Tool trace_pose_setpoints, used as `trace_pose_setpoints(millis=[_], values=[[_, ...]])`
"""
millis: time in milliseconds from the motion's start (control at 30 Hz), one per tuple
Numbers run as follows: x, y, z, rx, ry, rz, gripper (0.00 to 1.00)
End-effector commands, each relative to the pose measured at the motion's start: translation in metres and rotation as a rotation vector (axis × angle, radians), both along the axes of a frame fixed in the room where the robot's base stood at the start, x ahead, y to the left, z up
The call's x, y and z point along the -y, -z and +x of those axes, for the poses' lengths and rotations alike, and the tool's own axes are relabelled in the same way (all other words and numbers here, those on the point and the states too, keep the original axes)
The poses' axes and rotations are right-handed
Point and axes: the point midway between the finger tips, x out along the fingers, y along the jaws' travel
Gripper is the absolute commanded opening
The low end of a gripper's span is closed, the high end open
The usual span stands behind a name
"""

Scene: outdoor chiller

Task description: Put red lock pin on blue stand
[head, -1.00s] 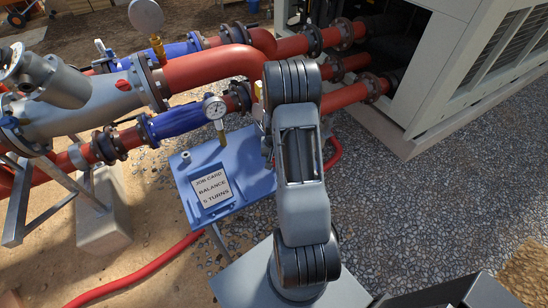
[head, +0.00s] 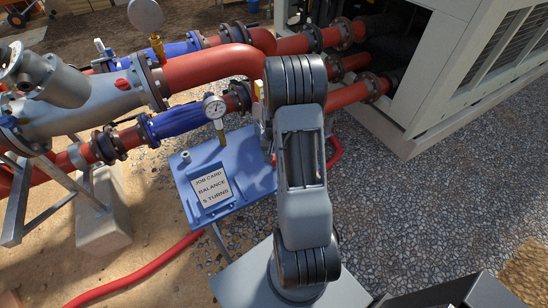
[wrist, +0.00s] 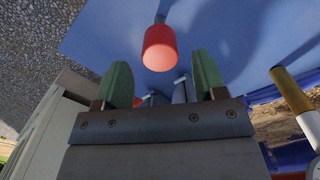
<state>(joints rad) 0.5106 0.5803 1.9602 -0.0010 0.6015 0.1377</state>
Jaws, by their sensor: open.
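The blue stand (head: 247,186) is left of my arm in the head view, with a white job card on its top. Its blue surface also fills much of the wrist view (wrist: 235,35). The red lock pin (wrist: 159,48) shows against that blue surface, its thick red end towards the camera and a thinner stem behind. My gripper (wrist: 161,78) is open, with a green fingertip on each side. The pin appears just beyond the fingertips, between them and not gripped. Whether its stem touches the stand is unclear. My arm hides the gripper and pin in the head view.
Red pipes (head: 205,71) with flanges and a pressure gauge (head: 214,106) run behind the stand. The pale chiller cabinet (head: 440,75) is at the back right. A red hose (head: 135,270) lies on the ground. Open gravel (head: 430,200) lies to the right.

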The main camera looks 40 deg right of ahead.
Motion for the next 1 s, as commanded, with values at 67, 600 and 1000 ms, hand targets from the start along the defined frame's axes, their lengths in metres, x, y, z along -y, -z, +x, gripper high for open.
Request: trace_pose_setpoints(millis=[67,600,1000], values=[[0.001,-0.017,0.001,0.005,0.000,-0.003,0.65],[-0.008,-0.095,0.001,0.014,-0.021,-0.008,0.65],[-0.139,-0.209,-0.053,0.227,-0.375,-0.095,0.65]])
